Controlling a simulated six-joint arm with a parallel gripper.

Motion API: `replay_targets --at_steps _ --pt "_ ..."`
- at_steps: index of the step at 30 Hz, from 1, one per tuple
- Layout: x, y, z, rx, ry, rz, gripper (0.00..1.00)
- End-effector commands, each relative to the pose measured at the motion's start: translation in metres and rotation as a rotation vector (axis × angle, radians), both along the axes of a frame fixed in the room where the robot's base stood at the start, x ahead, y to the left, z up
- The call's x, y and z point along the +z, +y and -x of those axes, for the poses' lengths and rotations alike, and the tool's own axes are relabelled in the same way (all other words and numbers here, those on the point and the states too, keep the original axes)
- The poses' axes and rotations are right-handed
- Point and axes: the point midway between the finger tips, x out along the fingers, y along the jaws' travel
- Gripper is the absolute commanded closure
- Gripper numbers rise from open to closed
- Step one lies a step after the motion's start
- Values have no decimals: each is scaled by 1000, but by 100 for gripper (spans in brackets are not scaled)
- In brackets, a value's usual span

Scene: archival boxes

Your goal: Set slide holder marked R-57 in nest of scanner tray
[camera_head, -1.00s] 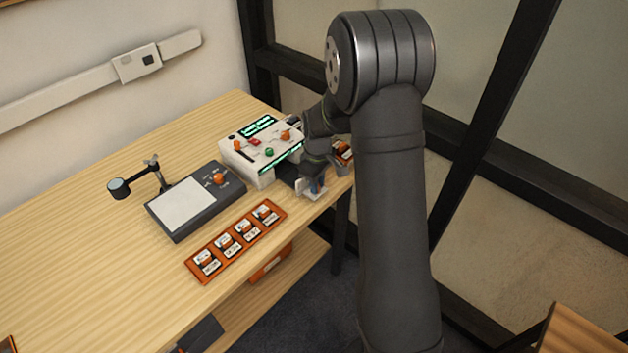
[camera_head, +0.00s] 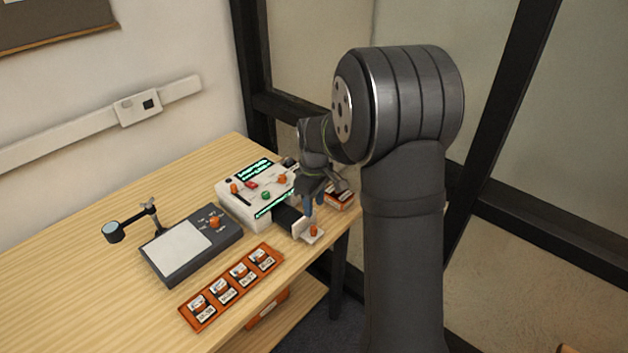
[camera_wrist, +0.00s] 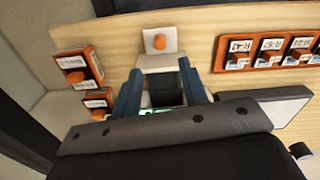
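The scanner (camera_head: 240,200) is a white box with green displays. Its dark tray (camera_head: 289,216) sticks out in front, ending in a white plate (camera_head: 303,228) with an orange knob (camera_head: 313,231). My gripper (camera_head: 313,203) is above the tray's front end; its blue fingers stand apart with nothing between them. In the wrist view the gripper (camera_wrist: 160,70) straddles the dark tray (camera_wrist: 163,88) from above, the knob (camera_wrist: 159,41) beyond the fingertips. Slide holders with white labels sit in an orange rack (camera_head: 186,322), also in the wrist view (camera_wrist: 220,55). The labels are too small to read surely.
Orange-and-white blocks (camera_wrist: 72,62) lie left of the tray in the wrist view, partly behind my gripper in the head view (camera_head: 340,201). A grey light pad (camera_head: 180,250) and a magnifier on a stand (camera_head: 115,232) are left of the scanner. The left tabletop is clear.

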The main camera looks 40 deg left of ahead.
Motion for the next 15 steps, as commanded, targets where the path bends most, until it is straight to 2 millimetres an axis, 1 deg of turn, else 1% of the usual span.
replay_targets --at_steps 1,3,6,10,15 --pt "14 1 -1 0 -2 -3 60" --pt "31 0 -1 0 -2 -3 60" --pt "50 0 -1 0 -3 -2 60" --pt "69 0 -1 0 -1 -1 60" --pt "80 0 -1 0 0 0 60"
